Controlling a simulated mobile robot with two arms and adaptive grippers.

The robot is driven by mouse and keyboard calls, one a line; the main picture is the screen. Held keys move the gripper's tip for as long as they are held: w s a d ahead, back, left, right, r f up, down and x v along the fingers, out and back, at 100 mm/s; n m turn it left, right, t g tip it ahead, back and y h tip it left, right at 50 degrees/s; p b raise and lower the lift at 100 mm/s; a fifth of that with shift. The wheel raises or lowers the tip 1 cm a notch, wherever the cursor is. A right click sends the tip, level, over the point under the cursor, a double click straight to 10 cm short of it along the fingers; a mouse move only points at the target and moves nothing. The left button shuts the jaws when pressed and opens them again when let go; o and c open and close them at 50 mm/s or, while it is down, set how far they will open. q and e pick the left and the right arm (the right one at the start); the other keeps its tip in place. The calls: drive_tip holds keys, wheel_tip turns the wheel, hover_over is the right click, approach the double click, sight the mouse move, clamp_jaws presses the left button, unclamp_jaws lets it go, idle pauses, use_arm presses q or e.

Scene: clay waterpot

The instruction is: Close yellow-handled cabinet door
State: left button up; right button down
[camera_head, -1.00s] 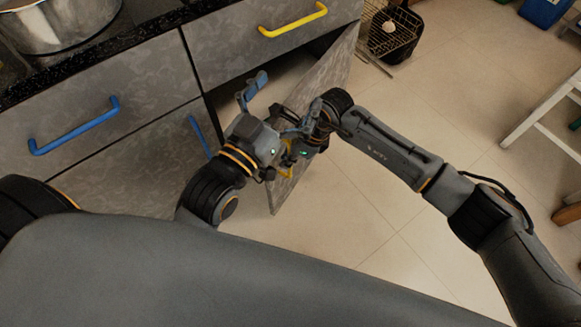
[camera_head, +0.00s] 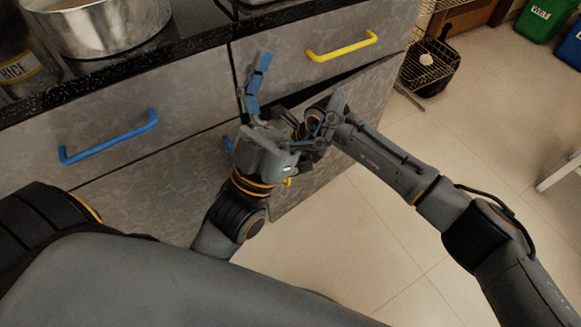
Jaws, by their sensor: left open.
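The grey cabinet door (camera_head: 365,105) hangs below the drawer with the yellow handle. It stands slightly ajar, with a dark wedge-shaped gap along its top edge. Only a bit of its yellow handle (camera_head: 288,182) shows, behind my grippers. My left gripper (camera_head: 290,92) is open in front of the cabinet, one finger pointing up across the seam beside the drawer. My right gripper (camera_head: 318,124) is at the door's front, overlapping the left one in view. Its fingers are mostly hidden, and I cannot tell whether it touches the door.
The yellow drawer handle (camera_head: 342,47) and a blue drawer handle (camera_head: 108,138) stick out from the fronts. A metal pot (camera_head: 95,25) stands on the black counter. A black wire crate (camera_head: 430,65) sits beyond the cabinet.

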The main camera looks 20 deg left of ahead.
drive_tip(key=shift+w+d+r, duration=0.1)
drive_tip(key=shift+w, duration=0.35)
drive_tip(key=c, duration=1.4)
unclamp_jaws()
drive_tip(key=shift+c, duration=0.2)
drive_tip(key=shift+o, duration=0.2)
drive_tip(key=shift+s, duration=0.1)
drive_tip(key=shift+s, duration=0.1)
drive_tip(key=v, duration=1.2)
